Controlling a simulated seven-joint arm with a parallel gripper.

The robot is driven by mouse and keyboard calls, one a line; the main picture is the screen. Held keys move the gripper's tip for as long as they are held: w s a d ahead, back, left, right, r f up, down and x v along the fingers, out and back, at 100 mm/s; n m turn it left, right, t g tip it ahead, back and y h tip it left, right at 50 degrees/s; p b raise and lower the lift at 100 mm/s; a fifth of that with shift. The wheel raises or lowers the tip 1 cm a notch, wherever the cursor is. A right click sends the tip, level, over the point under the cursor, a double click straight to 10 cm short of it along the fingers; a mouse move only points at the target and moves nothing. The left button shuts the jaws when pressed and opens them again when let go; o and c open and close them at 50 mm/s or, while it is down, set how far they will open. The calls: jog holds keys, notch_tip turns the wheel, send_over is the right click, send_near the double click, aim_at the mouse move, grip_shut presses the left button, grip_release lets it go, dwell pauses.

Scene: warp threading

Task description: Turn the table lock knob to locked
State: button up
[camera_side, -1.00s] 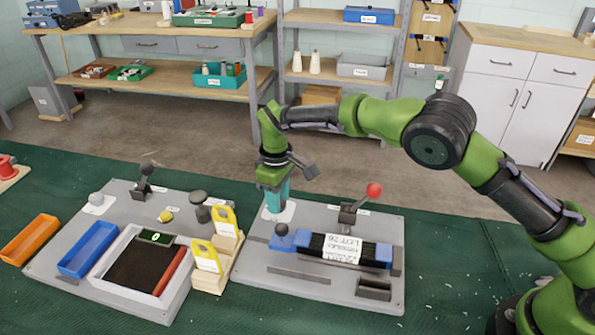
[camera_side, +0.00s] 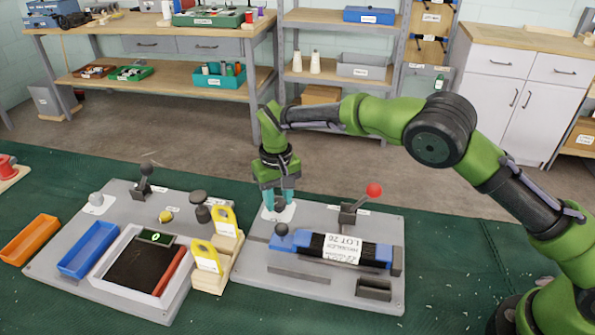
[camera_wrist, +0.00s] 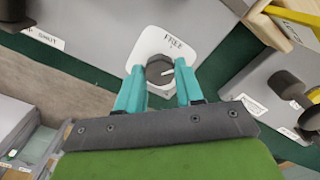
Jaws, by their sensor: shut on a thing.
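The table lock knob (camera_wrist: 159,70) is a dark round knob on a white plate (camera_wrist: 146,42) whose readable word is FREE. A white mark on the knob points to the right in the wrist view. My gripper (camera_wrist: 161,77) has its teal fingers on either side of the knob, shut on it. In the side view the knob (camera_side: 280,205) shows between the fingers of my gripper (camera_side: 280,199), at the back left corner of the right grey board (camera_side: 315,283). The lower part of the plate is hidden by the knob and fingers in the wrist view.
A red-tipped lever (camera_side: 374,190) stands right of the knob. A blue-ended bundle with a LOT 76 label (camera_side: 342,248) lies in front. Yellow-topped wooden blocks (camera_side: 227,222) stand to the left, beside another board with a dark-bottomed tray (camera_side: 140,272).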

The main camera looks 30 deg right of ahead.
aim_at(279, 202)
jog(key=m, duration=0.5)
jog(key=shift+r+m, duration=0.1)
jog(key=shift+m, duration=0.2)
jog(key=m, duration=0.4)
jog(key=shift+m, duration=0.4)
jog(key=o, duration=1)
jog(key=shift+o, duration=0.2)
notch_tip(279, 202, up, 17)
